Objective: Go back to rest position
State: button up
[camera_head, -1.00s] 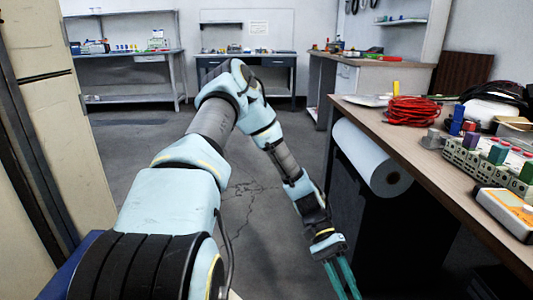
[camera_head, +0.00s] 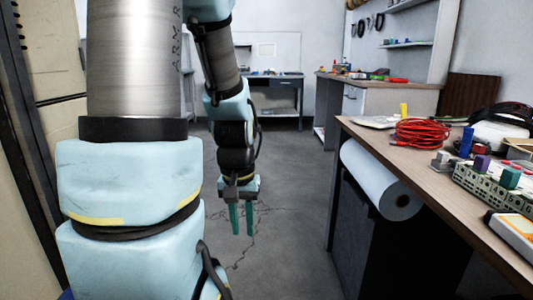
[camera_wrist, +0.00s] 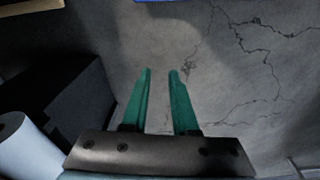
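My gripper (camera_head: 241,219) hangs at the end of my arm in the head view, fingers pointing down over the bare floor, left of the workbench (camera_head: 385,158). Its two green fingers also show in the wrist view (camera_wrist: 160,80). They are apart with an empty gap between them, and only cracked grey floor lies beyond them. My arm rises on the left of the head view and folds over toward the gripper.
On the workbench are a red cable (camera_head: 422,132), a numbered block rack (camera_head: 487,184) and an orange-and-white meter (camera_head: 515,233). A white roll (camera_head: 385,180) hangs below its edge. A beige cabinet (camera_head: 60,130) stands at left. The floor (camera_head: 285,200) between is clear.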

notch_tip(320, 180, up, 30)
jog(key=a+p, duration=0.1)
jog(key=p, duration=2.7)
jog(key=shift+a+f+t, duration=0.15)
jog(key=shift+a+t, duration=0.05)
jog(key=shift+t, duration=0.2)
jog(key=shift+s+f, duration=0.1)
